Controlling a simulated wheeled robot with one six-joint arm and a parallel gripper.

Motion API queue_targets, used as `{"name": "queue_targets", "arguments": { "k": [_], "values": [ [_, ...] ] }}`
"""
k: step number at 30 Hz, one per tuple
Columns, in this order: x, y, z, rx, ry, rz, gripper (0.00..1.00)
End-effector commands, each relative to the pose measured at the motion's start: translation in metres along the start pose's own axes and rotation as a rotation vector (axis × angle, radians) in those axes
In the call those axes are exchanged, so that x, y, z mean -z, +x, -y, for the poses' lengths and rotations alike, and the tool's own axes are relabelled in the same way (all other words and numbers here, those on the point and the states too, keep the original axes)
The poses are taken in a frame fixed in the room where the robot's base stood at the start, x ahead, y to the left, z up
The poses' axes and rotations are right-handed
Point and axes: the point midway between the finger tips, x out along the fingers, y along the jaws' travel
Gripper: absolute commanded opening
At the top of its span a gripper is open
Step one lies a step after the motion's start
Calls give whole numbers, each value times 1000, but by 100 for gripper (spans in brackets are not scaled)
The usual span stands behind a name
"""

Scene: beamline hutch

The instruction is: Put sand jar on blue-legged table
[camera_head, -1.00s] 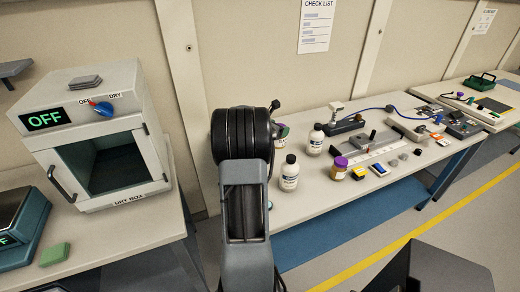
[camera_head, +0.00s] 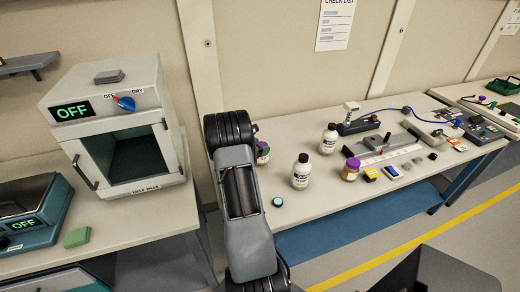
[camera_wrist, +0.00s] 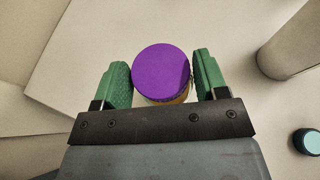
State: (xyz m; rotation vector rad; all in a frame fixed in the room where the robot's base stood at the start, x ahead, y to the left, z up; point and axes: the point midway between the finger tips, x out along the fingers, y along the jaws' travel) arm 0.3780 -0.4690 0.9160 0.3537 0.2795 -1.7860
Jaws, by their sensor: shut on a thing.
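My gripper (camera_wrist: 161,75) is shut on a purple-lidded jar (camera_wrist: 163,72), with green fingers on both sides; a tan strip of its body shows below the lid. In the head view the held jar (camera_head: 262,150) is partly hidden behind my arm, at the left end of the blue-legged table (camera_head: 320,215). I cannot tell whether its base touches the tabletop. Another purple-lidded jar (camera_head: 350,169), with an amber body, stands on that table. No readable label shows which is the sand jar.
Small blocks and instruments fill the table's middle and right. A dry box (camera_head: 120,130) stands on the left table (camera_head: 150,218). The front strip is mostly clear.

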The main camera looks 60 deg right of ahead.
Motion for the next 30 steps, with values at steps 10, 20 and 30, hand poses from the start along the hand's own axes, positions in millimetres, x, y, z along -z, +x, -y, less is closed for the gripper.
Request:
{"name": "queue_targets", "arguments": {
  "k": [10, 20, 30],
  "values": [
    [15, 7, 0, 1, 2, 2, 32],
    [19, 9, 1, 1, 1, 0, 68],
    [19, 9, 1, 1, 1, 0, 92]
  ]
}}
